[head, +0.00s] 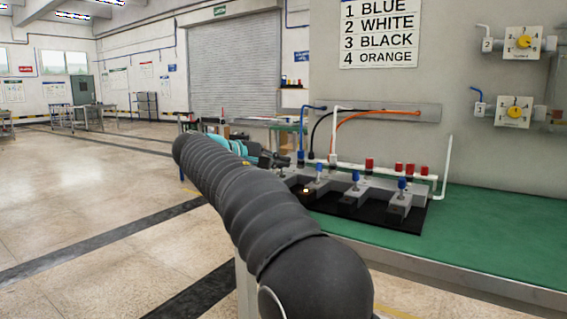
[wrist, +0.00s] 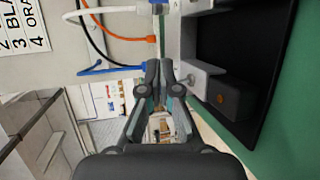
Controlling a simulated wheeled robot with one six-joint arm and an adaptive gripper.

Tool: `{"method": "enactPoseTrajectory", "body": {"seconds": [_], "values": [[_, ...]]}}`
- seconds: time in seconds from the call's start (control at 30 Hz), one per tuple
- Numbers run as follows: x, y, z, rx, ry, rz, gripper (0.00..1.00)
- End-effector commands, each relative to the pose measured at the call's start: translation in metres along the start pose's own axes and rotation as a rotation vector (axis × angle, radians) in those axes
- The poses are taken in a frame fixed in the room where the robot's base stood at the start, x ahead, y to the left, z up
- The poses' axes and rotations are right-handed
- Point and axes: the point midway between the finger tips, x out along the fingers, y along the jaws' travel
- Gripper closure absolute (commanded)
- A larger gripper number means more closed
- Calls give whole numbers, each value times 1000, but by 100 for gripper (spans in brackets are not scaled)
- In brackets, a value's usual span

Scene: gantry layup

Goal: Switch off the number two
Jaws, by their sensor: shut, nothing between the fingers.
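A wall sign (head: 380,32) reads 1 blue, 2 white, 3 black, 4 orange. A black base (head: 375,215) on the green bench carries grey blocks with blue handles, such as the left (head: 319,168), middle (head: 355,177) and right (head: 402,186) ones. Blue, white (head: 335,130), black and orange (head: 365,117) lines rise behind it. My gripper (head: 278,160) is at the base's left end, partly hidden by my arm. In the wrist view my gripper (wrist: 164,78) is shut and empty, its tips beside a grey block (wrist: 198,78). I cannot tell whether they touch.
A white pipe with several red caps (head: 369,164) runs behind the blocks. Two yellow dials, upper (head: 523,42) and lower (head: 514,113), are on the wall at right; a tag by the upper one reads 2. The green bench top (head: 480,230) is clear at right.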

Motion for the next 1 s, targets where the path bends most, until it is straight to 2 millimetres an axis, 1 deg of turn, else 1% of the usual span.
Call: {"method": "enactPoseTrajectory", "body": {"seconds": [0.03,0.1,0.4,0.5,0.7,0.83,1.0], "values": [[10,-1,1,0,-4,-1,100],[24,0,1,0,-5,-1,100],[82,-1,2,0,-6,-2,100],[74,0,14,1,-2,-1,100],[68,0,32,1,-2,-1,100],[66,0,38,1,-2,-1,100],[65,0,39,1,-2,-1,100]]}}
